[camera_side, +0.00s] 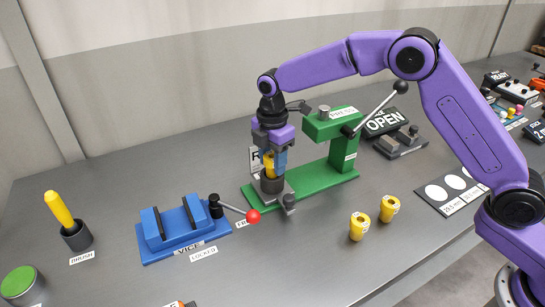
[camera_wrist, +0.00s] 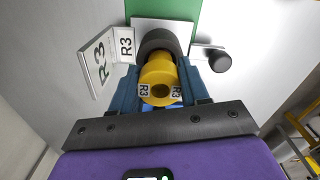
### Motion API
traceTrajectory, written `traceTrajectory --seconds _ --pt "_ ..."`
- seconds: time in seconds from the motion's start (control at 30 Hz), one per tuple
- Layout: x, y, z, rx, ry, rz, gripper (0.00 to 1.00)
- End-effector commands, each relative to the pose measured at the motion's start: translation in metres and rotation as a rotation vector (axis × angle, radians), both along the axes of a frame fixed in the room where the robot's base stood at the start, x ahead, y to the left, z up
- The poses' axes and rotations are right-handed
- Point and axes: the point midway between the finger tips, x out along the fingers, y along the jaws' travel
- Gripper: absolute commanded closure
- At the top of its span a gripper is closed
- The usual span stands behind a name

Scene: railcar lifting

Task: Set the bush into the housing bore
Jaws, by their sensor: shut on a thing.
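My gripper (camera_side: 269,163) points down over the near left end of the green press base. Its blue fingers are shut on a yellow bush (camera_side: 268,160), which has a central hole and R3 labels in the wrist view (camera_wrist: 158,71). The dark grey housing (camera_side: 271,186) stands directly below the bush, and its dark rim shows behind the bush in the wrist view (camera_wrist: 158,40). The bush's lower end is at the housing's top and looks roughly lined up with it. The bore is hidden, so I cannot tell whether the bush has entered it.
A green press (camera_side: 332,128) with a raised lever stands just behind, near an OPEN sign (camera_side: 384,121). Two more yellow bushes (camera_side: 359,226) (camera_side: 389,208) stand to the right. A blue vice (camera_side: 178,228) with a red-knobbed handle is left. An R3 plate (camera_wrist: 97,62) stands beside the housing.

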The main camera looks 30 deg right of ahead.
Motion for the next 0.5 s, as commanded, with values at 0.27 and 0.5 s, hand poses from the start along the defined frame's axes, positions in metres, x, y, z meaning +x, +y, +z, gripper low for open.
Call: traceTrajectory --seconds 0.27,0.5 --pt "0.0 0.0 -0.006 0.0 0.001 0.0 0.92" --pt "0.0 0.0 -0.011 0.0 0.0 0.0 0.92"
